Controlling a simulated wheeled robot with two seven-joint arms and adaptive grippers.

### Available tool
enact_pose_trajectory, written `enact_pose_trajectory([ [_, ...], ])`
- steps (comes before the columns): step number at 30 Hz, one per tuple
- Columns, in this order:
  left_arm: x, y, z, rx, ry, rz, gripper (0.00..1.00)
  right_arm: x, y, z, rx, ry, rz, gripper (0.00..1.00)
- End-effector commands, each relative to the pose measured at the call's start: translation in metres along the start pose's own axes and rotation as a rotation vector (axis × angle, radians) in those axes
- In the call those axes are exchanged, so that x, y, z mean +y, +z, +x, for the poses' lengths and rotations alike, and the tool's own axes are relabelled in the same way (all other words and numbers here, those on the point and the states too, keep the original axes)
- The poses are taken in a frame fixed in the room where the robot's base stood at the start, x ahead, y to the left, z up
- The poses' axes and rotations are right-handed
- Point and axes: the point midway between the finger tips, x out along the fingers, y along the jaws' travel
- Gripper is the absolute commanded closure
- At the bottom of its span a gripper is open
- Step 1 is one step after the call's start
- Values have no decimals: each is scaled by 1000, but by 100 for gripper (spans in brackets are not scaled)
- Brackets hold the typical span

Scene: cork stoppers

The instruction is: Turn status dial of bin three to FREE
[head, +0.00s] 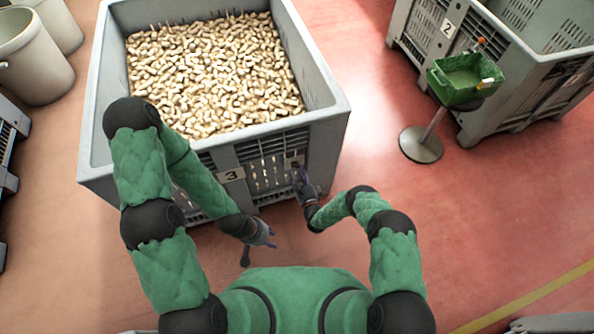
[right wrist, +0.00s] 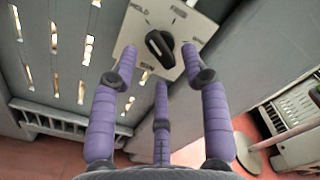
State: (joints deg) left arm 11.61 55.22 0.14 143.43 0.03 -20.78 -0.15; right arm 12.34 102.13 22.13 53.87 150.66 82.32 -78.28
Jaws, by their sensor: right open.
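Bin three (head: 330,125) is a big grey slatted crate filled with cork stoppers (head: 215,75); its number plate (head: 231,175) reads 3. The status dial plate (head: 294,159) is on its front, right of the number. In the right wrist view, the dial's black knob (right wrist: 160,46) sits on a pale plate (right wrist: 134,35) with words around it; one at the top looks like FREE. I cannot tell which word the knob points to. My right gripper (head: 298,175) is open before the dial, its purple fingers (right wrist: 160,85) around the knob's near side, apparently not gripping it. My left gripper (head: 259,248) hangs lower, fingers spread, empty.
Bin two (head: 480,80) stands at the upper right. A green tray on a stand (head: 463,95) with a round base (head: 421,145) is before it. Pale round tubs (head: 35,60) are at the upper left. The red floor (head: 500,210) at right is clear.

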Motion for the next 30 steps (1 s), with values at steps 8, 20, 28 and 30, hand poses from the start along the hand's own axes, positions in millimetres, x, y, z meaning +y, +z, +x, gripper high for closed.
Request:
enact_pose_trajectory([
  [8,-3,0,8,0,0,0,63,1,1,24,-2,0,1,54],
  [20,-3,0,8,0,0,0,63,0,1,26,-1,1,1,79],
  [28,-3,0,8,0,0,0,63,1,1,25,-1,4,4,100],
  [30,-3,0,9,0,0,0,63,2,1,25,-1,4,12,100],
])
